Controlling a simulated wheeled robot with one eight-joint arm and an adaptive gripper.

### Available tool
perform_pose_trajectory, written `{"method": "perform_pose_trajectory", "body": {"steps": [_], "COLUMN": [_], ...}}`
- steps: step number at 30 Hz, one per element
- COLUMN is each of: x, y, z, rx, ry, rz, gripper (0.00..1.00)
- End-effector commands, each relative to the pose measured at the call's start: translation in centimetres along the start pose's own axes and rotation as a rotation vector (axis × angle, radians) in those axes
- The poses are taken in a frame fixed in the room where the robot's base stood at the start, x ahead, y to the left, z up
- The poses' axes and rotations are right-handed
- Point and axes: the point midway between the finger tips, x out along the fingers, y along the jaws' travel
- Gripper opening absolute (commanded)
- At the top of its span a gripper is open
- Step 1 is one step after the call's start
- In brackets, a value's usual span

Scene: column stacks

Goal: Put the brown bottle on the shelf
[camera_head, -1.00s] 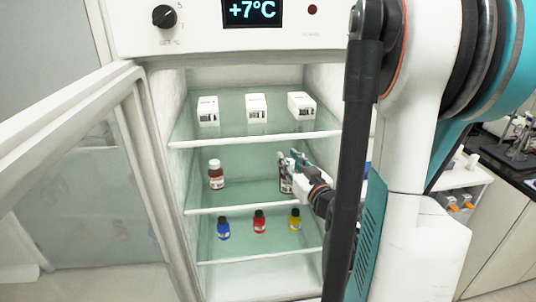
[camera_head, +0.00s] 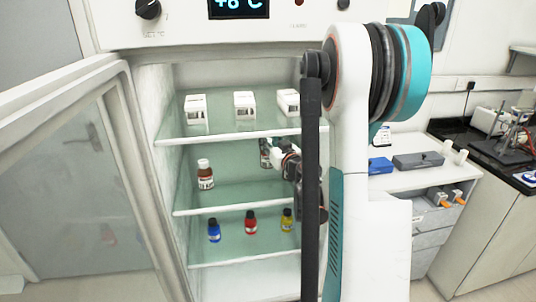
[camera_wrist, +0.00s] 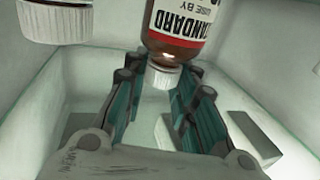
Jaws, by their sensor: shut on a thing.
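A brown bottle (camera_wrist: 180,32) with a white and red label and a white cap (camera_wrist: 164,77) is in my gripper (camera_wrist: 160,98). It appears upside down in the wrist view, with the cap end between the fingers. In the head view, this bottle (camera_head: 265,153) shows just below the top shelf's front edge, beside my gripper (camera_head: 277,152), partly hidden. A second brown bottle (camera_head: 205,174) with a white cap stands upright on the middle shelf (camera_head: 240,196), to the left.
Several white boxes (camera_head: 245,105) stand on the top shelf, close above my gripper. Blue (camera_head: 214,231), red (camera_head: 250,223) and yellow (camera_head: 287,220) bottles stand on the lower shelf. The open fridge door (camera_head: 95,180) is at left. A counter (camera_head: 400,153) is at right.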

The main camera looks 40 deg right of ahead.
Motion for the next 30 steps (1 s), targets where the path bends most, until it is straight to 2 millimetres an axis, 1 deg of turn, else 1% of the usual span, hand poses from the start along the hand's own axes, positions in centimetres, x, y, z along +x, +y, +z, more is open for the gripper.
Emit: {"method": "perform_pose_trajectory", "body": {"steps": [5,9,10,12,19,23,24,25,26,30], "x": [0.0,0.0,0.1,0.3,0.3,0.3,0.3,0.3,0.3,0.3], "y": [0.0,0.0,0.0,0.1,0.1,0.1,0.1,0.1,0.1,0.1], "z": [1.4,3.6,3.9,4.2,4.0,4.3,4.3,4.2,4.2,4.2], "rx": [0.0,0.0,0.0,0.0,0.0,0.0,0.0,0.0,0.0,0.0], "ry": [0.0,0.0,0.0,0.0,0.0,0.0,0.0,0.0,0.0,0.0], "rz": [0.0,0.0,0.0,0.0,0.0,0.0,0.0,0.0,0.0,0.0], "gripper": [0.0,0.0,0.0,0.0,0.0,0.0,0.32,0.39,0.46,0.46]}}
